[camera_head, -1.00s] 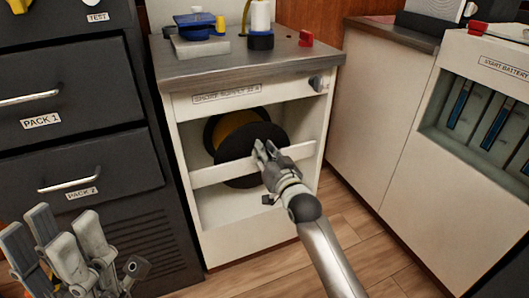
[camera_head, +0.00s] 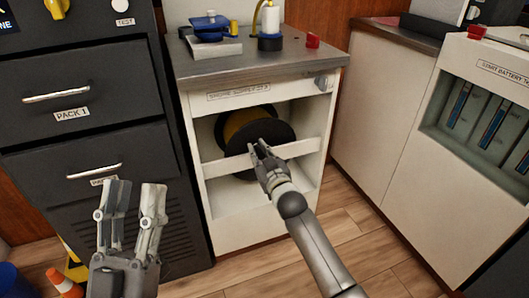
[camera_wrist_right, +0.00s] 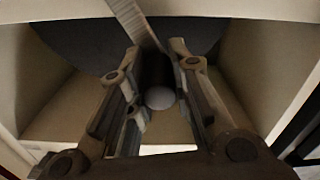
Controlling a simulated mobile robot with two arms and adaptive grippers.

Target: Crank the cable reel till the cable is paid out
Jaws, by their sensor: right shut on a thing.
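The cable reel (camera_head: 279,131) has dark round flanges with yellow cable (camera_head: 236,122) between them and sits in the open bay of the white cabinet. My right gripper (camera_head: 257,147) is at the reel's front, shut on the crank handle. In the right wrist view the handle (camera_wrist_right: 160,96) is a dark cylinder with a pale round end between the fingers (camera_wrist_right: 160,75). The reel's dark flange (camera_wrist_right: 80,42) shows behind it. My left gripper (camera_head: 133,190) is open and empty, upright in front of the dark drawers, away from the reel.
A white bar (camera_head: 307,147) crosses the bay in front of the reel. A blue-lidded item (camera_head: 210,25) and a bottle (camera_head: 270,25) stand on the cabinet top. Dark drawers (camera_head: 70,100) stand left, a battery rack (camera_head: 478,120) right. Wood floor (camera_head: 340,235) is open between.

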